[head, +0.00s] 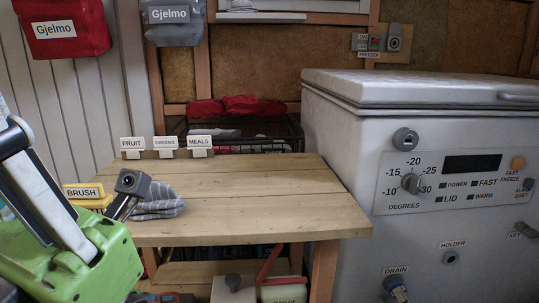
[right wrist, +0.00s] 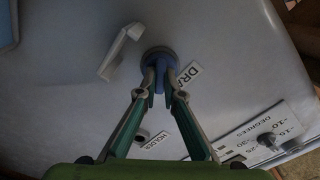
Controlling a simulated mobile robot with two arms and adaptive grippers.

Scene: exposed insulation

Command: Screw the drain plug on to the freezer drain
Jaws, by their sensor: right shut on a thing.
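The blue drain plug (right wrist: 160,62) has a round base and a raised grip. My right gripper (right wrist: 160,85) is shut on that grip, with one finger on each side. The plug's base lies over the drain spot on the freezer (head: 330,190) front, beside the "DRAIN" label (right wrist: 188,73). Whether it is threaded or only touching cannot be told. In the head view the drain (head: 396,288) and a bit of blue show at the bottom edge, with most of the right gripper out of frame. My green left arm part stands at the left; its fingertips do not show.
The holder (head: 450,257) is an empty-looking round fitting up and right of the drain. A white bracket (right wrist: 120,50) sticks out near the plug.

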